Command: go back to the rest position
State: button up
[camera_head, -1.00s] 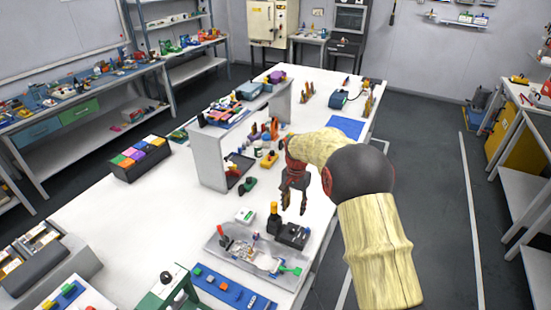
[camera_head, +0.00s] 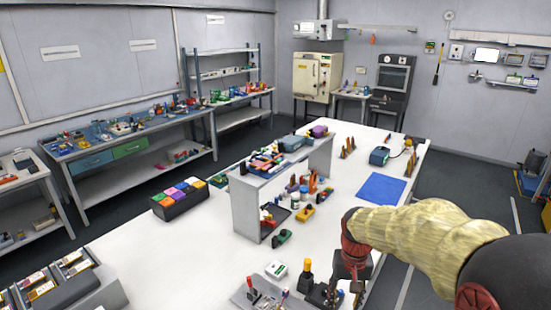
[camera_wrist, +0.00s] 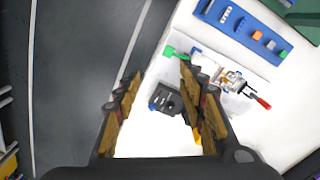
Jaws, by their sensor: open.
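My gripper (camera_head: 345,285) hangs over the right edge of the white table (camera_head: 140,245) in the head view, at the lower right. In the wrist view its two jaws (camera_wrist: 160,110) are spread apart with nothing between them. Below it, partly hidden by the right jaw, lies a black block (camera_wrist: 168,100). The grey tray with small parts (camera_wrist: 235,82) is to the right of the jaws. No contact between the gripper and these things shows.
A grey raised shelf (camera_head: 245,210) stands on the table, left of my arm. A blue mat (camera_head: 382,189) lies beyond the gripper. A box with coloured blocks (camera_head: 180,199) sits at the left. Open floor (camera_wrist: 75,70) lies beside the table.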

jog(key=s+r+t+b, duration=0.1)
jog(key=s+r+t, duration=0.2)
jog(key=s+r, duration=0.3)
jog(key=s+r+n+t+b, duration=0.1)
jog(key=s+r, duration=0.6)
jog(key=s, duration=0.8)
jog(key=shift+n+t, duration=0.3)
jog(key=shift+t, duration=0.6)
